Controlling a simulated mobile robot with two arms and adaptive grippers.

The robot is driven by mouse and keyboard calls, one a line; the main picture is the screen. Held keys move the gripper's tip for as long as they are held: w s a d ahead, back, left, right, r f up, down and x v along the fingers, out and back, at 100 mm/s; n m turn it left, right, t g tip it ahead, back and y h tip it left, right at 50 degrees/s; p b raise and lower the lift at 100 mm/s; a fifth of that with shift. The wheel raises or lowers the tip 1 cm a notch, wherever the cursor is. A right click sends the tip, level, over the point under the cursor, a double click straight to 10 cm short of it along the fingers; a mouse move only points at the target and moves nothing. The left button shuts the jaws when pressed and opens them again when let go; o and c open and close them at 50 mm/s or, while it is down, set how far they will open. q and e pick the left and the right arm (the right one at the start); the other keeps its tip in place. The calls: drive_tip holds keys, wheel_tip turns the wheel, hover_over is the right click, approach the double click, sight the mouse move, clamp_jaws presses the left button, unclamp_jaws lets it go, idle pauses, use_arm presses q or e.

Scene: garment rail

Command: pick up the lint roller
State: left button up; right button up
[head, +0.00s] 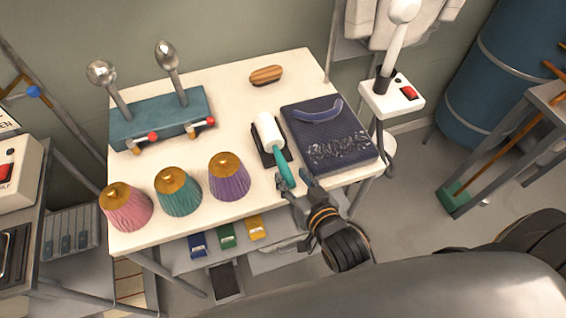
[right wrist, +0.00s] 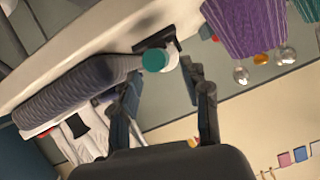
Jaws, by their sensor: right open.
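The lint roller has a white head (head: 268,129) and a teal handle (head: 284,168). It rests on a dark stand on the white table, its handle toward the front edge. My right gripper (head: 296,182) is open at the handle's end. In the right wrist view, the round teal handle end (right wrist: 155,60) shows just beyond and between the spread fingers of my right gripper (right wrist: 163,88). I cannot tell whether a finger touches it. My left gripper is not in view.
A folded navy cloth (head: 338,148) with a blue brush lies right of the roller. A purple pleated shade (head: 229,180) stands left of it, beside green and pink ones. A wooden brush (head: 266,75) lies at the back.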

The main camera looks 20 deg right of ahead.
sight(287, 172)
drive_tip(key=shift+p+x, duration=0.7)
drive_tip(key=shift+x, duration=2.55)
clamp_jaws()
